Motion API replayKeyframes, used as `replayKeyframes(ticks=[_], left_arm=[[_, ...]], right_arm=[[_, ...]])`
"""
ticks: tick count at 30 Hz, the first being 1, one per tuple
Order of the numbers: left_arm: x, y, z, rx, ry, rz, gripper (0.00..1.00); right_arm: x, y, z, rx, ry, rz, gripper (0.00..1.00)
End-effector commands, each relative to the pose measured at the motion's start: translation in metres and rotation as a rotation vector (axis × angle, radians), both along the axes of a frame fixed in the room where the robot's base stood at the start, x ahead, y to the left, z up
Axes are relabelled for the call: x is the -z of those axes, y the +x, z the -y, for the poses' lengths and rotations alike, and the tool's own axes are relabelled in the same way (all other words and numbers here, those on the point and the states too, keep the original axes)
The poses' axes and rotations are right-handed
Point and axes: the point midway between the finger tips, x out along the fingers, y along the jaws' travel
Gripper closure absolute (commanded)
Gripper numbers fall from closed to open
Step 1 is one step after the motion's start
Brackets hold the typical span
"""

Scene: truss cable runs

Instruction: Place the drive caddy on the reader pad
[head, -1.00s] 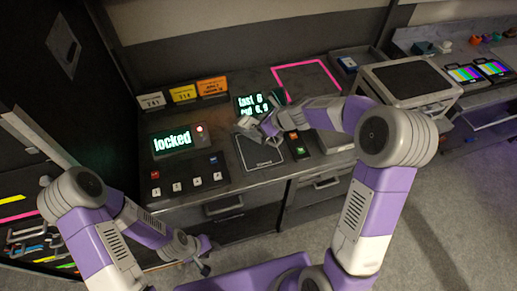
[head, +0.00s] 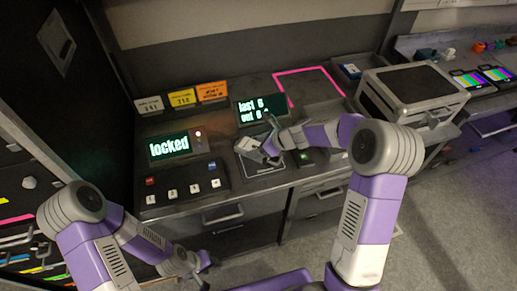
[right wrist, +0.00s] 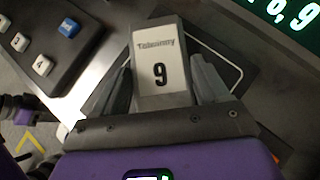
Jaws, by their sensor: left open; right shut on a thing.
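In the head view the caddy (head: 250,147) is over the reader pad (head: 264,171), a dark plate with a thin pale outline, partly covered by the gripper. The pad also shows behind the caddy in the right wrist view (right wrist: 208,52). I cannot tell whether the caddy touches it. My left gripper (head: 203,266) is open and empty, low in front of the bench.
A display reading "locked" (head: 169,147) and a button box (head: 181,189) stand left of the pad. Another lit display (head: 259,109) is behind it. A pink-outlined area (head: 310,86) is clear. A grey case (head: 413,88) stands at the right.

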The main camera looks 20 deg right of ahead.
Motion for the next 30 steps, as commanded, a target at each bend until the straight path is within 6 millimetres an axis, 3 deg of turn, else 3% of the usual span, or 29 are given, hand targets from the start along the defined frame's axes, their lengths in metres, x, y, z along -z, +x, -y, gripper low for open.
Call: replayKeyframes(ticks=[4,5,9,20,30], left_arm=[[-0.001,0.000,0.000,0.000,0.000,0.000,0.57],[-0.001,0.000,0.000,0.000,0.000,0.000,0.57],[-0.001,0.000,0.000,0.000,0.000,0.000,0.57],[-0.004,0.000,0.000,0.000,0.000,0.000,0.57],[-0.025,0.000,0.000,0.000,0.000,0.000,0.57]], right_arm=[[0.002,-0.002,0.000,0.001,0.002,-0.008,0.84],[0.002,-0.002,0.000,0.001,0.002,-0.009,0.23],[0.002,-0.002,0.000,0.001,0.001,-0.009,0.02],[-0.005,-0.005,0.005,0.003,0.001,-0.007,0.00],[-0.056,-0.037,0.040,0.005,0.001,-0.004,0.00]])
